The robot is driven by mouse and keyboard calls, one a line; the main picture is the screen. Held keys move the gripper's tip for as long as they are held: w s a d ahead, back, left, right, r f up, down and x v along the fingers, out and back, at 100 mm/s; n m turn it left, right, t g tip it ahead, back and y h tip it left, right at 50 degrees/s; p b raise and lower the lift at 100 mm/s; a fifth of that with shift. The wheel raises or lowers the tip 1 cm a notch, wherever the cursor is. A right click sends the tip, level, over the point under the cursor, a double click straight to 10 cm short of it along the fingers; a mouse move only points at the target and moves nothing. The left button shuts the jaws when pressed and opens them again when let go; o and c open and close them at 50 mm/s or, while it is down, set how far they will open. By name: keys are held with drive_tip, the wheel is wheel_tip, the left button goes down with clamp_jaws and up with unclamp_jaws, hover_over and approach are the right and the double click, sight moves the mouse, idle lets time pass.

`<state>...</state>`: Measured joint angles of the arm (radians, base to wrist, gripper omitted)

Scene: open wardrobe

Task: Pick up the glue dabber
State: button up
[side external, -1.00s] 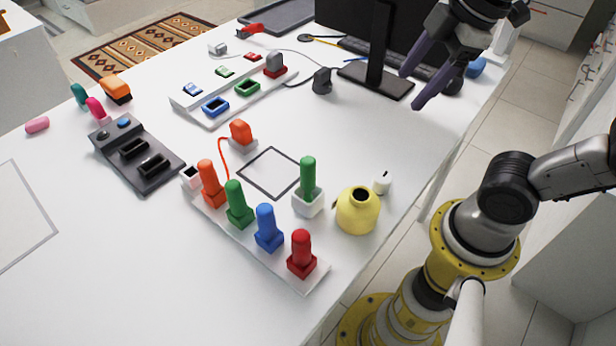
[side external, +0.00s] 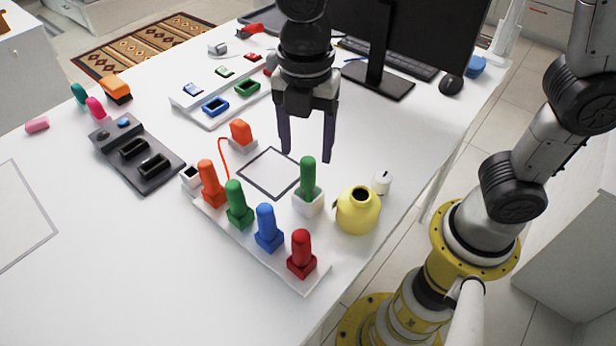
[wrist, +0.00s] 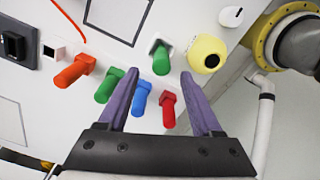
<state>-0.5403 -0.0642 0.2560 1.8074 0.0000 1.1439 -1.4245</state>
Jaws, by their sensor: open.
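No object is labelled as the glue dabber. A yellow pot with a dark open mouth (side external: 358,213) stands near the table's right edge, and a small white cap-like piece (side external: 382,183) stands behind it. A green handle (side external: 308,172) stands upright in a white holder (side external: 308,203) left of the pot. My gripper (side external: 306,157) is open and empty, pointing down, with its fingertips close to the green handle's top in the picture. In the wrist view the green handle (wrist: 161,62) shows just beyond the gap between the fingers; the yellow pot (wrist: 207,54) and white piece (wrist: 231,16) are right of them.
Orange (side external: 209,182), green (side external: 236,203), blue (side external: 267,227) and red (side external: 301,252) handles stand in a front rack (side external: 311,284). Another orange handle (side external: 240,131) is behind, beside a square outline (side external: 269,173). A monitor (side external: 430,35) stands at the back.

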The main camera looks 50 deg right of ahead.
sight(308, 176)
drive_tip(key=f, duration=0.8)
drive_tip(key=shift+d, duration=0.25)
clamp_jaws()
